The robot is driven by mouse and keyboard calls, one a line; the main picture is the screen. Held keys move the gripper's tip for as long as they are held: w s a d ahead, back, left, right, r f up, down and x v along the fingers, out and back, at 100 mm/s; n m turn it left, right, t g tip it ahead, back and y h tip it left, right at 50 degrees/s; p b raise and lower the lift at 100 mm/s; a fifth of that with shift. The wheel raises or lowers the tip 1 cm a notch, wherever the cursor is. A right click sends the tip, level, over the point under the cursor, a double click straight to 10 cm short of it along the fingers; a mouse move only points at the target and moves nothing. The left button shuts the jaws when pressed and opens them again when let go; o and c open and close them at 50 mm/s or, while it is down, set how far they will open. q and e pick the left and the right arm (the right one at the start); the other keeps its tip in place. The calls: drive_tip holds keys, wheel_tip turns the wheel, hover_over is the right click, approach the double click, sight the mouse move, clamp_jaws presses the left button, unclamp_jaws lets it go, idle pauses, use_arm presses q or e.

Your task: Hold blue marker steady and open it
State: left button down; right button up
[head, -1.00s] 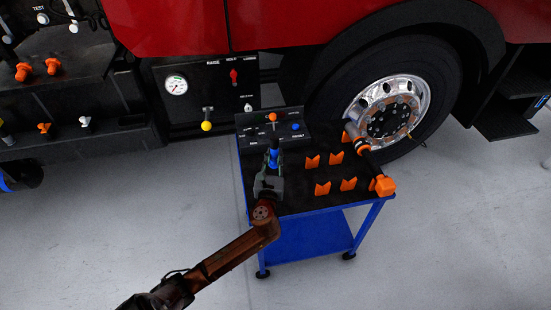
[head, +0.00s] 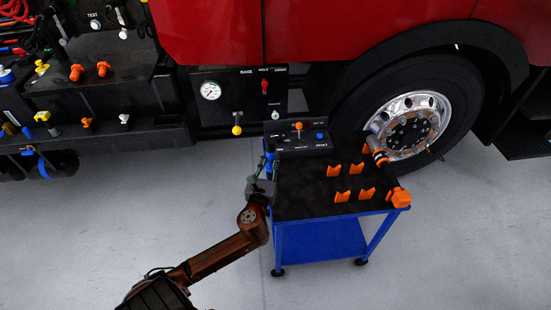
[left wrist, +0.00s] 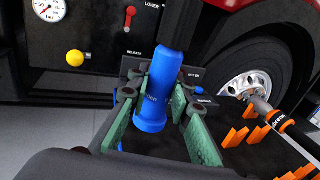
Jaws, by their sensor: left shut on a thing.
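The blue marker (head: 269,160) stands upright in my left gripper (head: 264,178), by the left edge of the cart top. In the left wrist view the marker (left wrist: 160,82) fills the space between the green finger pads of my left gripper (left wrist: 160,112), which is shut on it. My right gripper is not in view.
A blue cart with a black top (head: 300,190) carries orange holders (head: 342,196), a wheel tool (head: 377,150) and a control panel (head: 296,136). A red truck (head: 350,25) with a large wheel (head: 408,125) stands behind. The grey floor at left is clear.

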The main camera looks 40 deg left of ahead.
use_arm(q)
drive_tip(key=c, duration=2.3)
unclamp_jaws()
clamp_jaws()
drive_tip(key=shift+r, duration=0.1)
